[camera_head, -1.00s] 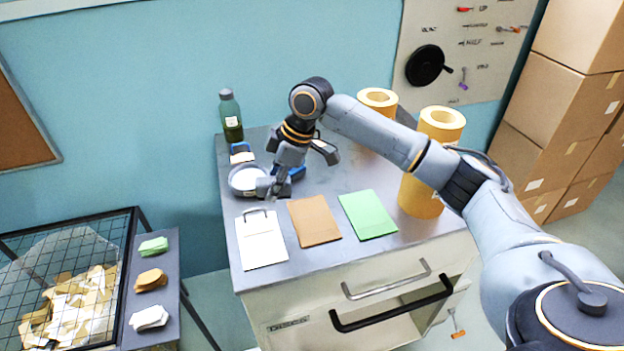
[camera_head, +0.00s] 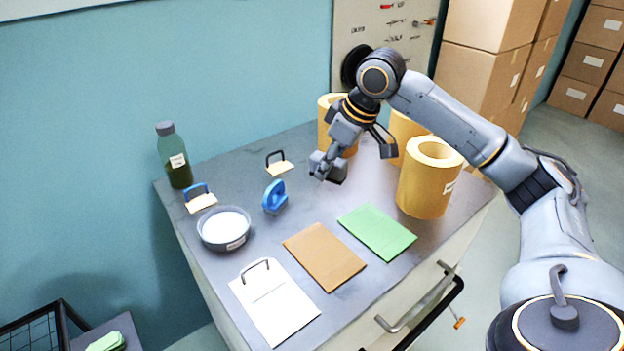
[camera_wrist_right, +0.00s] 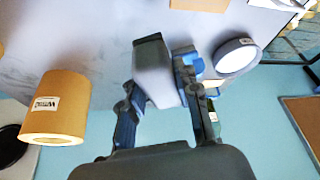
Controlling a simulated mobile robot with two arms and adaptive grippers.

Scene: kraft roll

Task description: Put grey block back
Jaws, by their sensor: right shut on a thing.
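I cannot tell whether the block touches the tabletop. My left gripper is not in view.
Kraft rolls (camera_head: 430,180) stand at the right. A blue tool (camera_head: 275,197), a white-filled bowl (camera_head: 224,229), a green bottle (camera_head: 175,158) and small handled cards stand left. White clipboard (camera_head: 273,305), brown sheet (camera_head: 323,257) and green sheet (camera_head: 377,231) lie along the front.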

